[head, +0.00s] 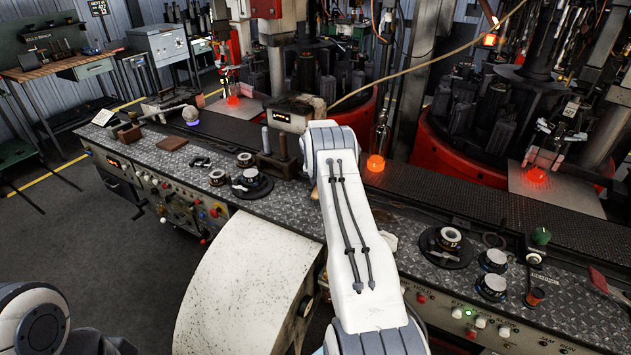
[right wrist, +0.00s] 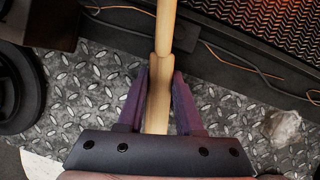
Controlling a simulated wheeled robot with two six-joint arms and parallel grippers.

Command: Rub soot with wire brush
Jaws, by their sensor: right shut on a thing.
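My right gripper (right wrist: 160,80) is shut on a pale wooden handle (right wrist: 159,100), seen in the right wrist view. The handle runs up between the two purple fingers and out of the top of the picture. It looks like the wire brush's handle, but no bristles show. The gripper is over the diamond-plate top of the console (right wrist: 100,75). In the head view my right arm hides this gripper. I cannot make out the soot in either view. My left gripper is outside the picture; only part of my left arm shows at the lower left.
A dark conveyor (head: 470,200) runs behind the console (head: 290,205). Glowing orange pieces (head: 375,163) sit near the red rotary machines (head: 440,150). Dials (head: 450,238) and knobs stand on the console to either side of my arm. A crumpled clear scrap (right wrist: 282,128) lies right of the gripper.

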